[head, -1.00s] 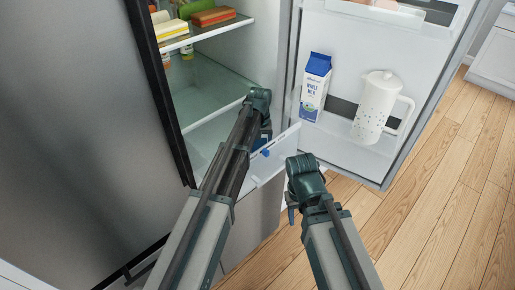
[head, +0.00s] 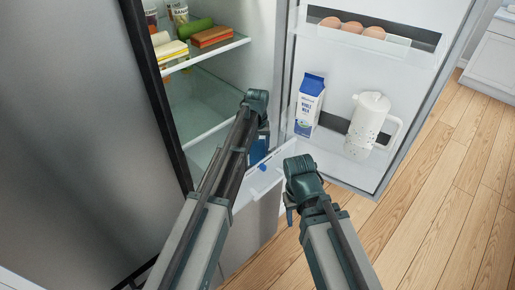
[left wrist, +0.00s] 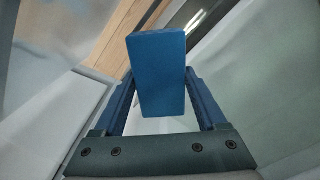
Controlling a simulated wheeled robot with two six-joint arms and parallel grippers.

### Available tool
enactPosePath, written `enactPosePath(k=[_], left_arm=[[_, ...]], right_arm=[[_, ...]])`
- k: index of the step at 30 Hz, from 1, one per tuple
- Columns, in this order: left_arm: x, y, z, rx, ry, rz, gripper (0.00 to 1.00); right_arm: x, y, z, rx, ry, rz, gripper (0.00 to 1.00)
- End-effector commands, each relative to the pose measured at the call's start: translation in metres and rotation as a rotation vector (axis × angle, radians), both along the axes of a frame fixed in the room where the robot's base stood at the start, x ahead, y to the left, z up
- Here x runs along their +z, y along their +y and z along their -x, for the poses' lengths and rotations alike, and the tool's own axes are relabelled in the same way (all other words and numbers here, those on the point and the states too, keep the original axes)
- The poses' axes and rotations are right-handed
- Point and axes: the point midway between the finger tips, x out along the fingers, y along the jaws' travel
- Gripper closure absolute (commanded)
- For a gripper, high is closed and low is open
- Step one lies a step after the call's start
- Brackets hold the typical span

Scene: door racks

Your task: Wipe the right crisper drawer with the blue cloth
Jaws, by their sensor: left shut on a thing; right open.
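The blue cloth (left wrist: 157,72) shows in the left wrist view as a flat-faced blue block between my left gripper's two fingers (left wrist: 160,108). In the head view my left gripper (head: 262,140) reaches into the fridge, with blue showing below it at the drawer. The crisper drawer (head: 262,180) at the bottom of the fridge has a pale front that stands out past the shelves. My left arm hides much of its inside, and I cannot tell whether the cloth touches it. My right gripper (head: 290,212) is open and empty, outside the fridge, right of the drawer front.
The open fridge door (head: 335,165) stands at the right, holding a milk carton (head: 308,105), a white jug (head: 367,125) and eggs (head: 350,27). A glass shelf (head: 205,48) with food lies above the drawer. Wooden floor (head: 440,215) is clear at the right.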

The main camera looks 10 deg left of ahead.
Motion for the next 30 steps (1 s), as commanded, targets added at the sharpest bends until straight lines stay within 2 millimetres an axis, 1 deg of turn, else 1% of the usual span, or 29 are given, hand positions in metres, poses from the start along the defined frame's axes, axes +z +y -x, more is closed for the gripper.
enactPosePath(k=[5, 8, 18, 30], left_arm=[[-0.001, 0.000, 0.000, 0.000, 0.000, 0.000, 0.71], [0.002, 0.000, 0.000, 0.000, 0.000, 0.000, 0.71], [0.030, 0.000, 0.000, 0.000, 0.000, 0.000, 0.71], [0.029, 0.000, 0.000, 0.000, 0.000, 0.000, 0.71]], right_arm=[[-0.001, 0.000, 0.000, 0.000, 0.000, 0.000, 0.50], [0.002, 0.000, 0.000, 0.000, 0.000, 0.000, 0.50], [0.030, 0.000, 0.000, 0.000, 0.000, 0.000, 0.50], [0.029, 0.000, 0.000, 0.000, 0.000, 0.000, 0.50]])
